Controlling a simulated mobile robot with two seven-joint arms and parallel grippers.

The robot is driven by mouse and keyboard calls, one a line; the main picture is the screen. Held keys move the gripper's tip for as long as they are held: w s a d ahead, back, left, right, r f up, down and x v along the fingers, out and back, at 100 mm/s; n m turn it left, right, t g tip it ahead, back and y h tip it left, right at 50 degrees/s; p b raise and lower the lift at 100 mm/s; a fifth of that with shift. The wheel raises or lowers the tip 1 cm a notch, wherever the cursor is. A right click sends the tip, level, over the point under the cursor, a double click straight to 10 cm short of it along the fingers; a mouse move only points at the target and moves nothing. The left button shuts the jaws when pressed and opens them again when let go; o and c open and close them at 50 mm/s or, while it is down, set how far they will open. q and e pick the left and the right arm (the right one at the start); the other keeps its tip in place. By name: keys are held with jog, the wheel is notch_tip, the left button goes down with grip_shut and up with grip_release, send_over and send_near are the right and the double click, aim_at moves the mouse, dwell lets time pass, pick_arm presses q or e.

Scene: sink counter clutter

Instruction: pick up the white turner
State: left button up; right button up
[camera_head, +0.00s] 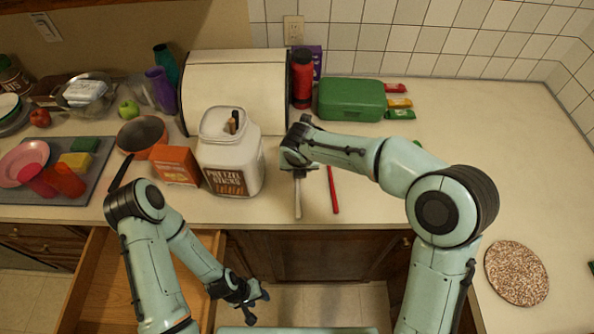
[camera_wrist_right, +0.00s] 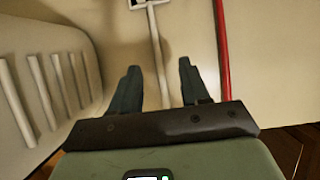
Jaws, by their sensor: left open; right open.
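The white turner (camera_head: 298,200) lies on the counter, its pale handle pointing toward the front edge. In the right wrist view its shaft (camera_wrist_right: 156,50) runs between my fingertips, and part of its slotted head (camera_wrist_right: 140,3) shows at the top edge. My right gripper (camera_wrist_right: 157,70) is open above the turner, with one finger on each side of the shaft. I cannot tell how high it is. In the head view this gripper (camera_head: 299,170) hides the far part of the turner. My left gripper (camera_head: 258,300) is open and empty, low in front of the counter.
A red-handled utensil (camera_head: 333,190) lies just right of the turner. The white pretzel jar (camera_head: 230,165) stands close on the left. A green box (camera_head: 350,100) and a red bottle (camera_head: 302,78) stand behind. An open drawer (camera_head: 95,285) is at front left. The counter's right side is mostly clear.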

jog(key=x, duration=0.5)
jog(key=shift+w+a+f, duration=0.1)
jog(key=shift+w+a, duration=0.1)
jog(key=shift+w, duration=0.05)
grip_shut()
